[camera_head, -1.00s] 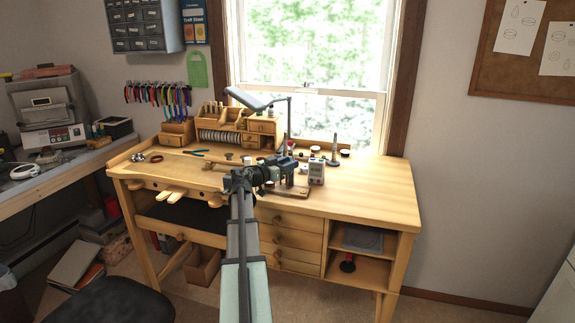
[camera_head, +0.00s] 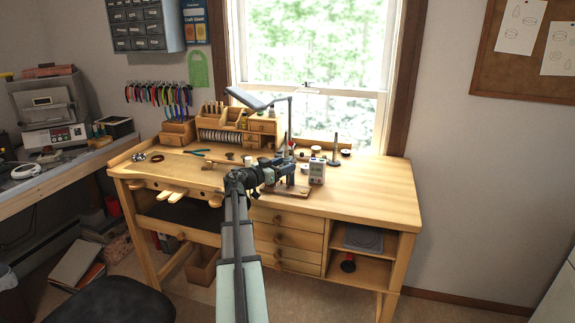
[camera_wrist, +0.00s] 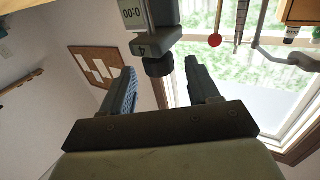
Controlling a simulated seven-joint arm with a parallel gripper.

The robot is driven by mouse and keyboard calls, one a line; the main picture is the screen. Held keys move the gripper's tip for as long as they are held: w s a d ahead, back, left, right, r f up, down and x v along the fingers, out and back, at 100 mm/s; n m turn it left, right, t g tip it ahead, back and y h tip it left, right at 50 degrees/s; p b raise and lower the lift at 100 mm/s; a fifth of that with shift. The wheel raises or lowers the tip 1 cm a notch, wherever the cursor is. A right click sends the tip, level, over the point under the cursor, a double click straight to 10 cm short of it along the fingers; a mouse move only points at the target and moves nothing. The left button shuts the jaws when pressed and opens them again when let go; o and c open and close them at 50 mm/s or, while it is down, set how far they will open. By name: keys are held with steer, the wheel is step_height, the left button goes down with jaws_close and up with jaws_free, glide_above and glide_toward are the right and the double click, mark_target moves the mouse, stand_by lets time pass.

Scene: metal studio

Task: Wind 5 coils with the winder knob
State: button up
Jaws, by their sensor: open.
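The winder stands on a wooden base (camera_head: 297,192) near the front middle of the bench. Its pale counter box (camera_head: 317,172) is at its right end. My gripper (camera_head: 283,172) is over the base, left of the counter, and hides much of the winder. In the wrist view the counter display (camera_wrist: 131,14) appears upside down and seems to show zeros. A dark round knob (camera_wrist: 157,67) lies in the gap between the tips of my gripper (camera_wrist: 162,76). The two fingers are apart, and I see no contact with the knob. No wound coil is discernible.
A lamp (camera_head: 250,99), a dark upright rod (camera_head: 335,150) and small jars stand behind the winder. Blue-handled pliers (camera_head: 196,152) lie to the left. The right side of the bench top (camera_head: 380,188) is clear.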

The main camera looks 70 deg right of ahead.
steer(key=v, duration=1.1)
steer(key=x, duration=1.3)
steer(key=shift+s+d, duration=0.2)
steer(key=shift+d, duration=0.15)
steer(key=c, duration=1)
steer(key=shift+o, duration=0.2)
steer(key=shift+d+m+g+y, duration=0.1)
steer(key=shift+m+g+y, duration=0.2)
steer(key=shift+g, duration=0.1)
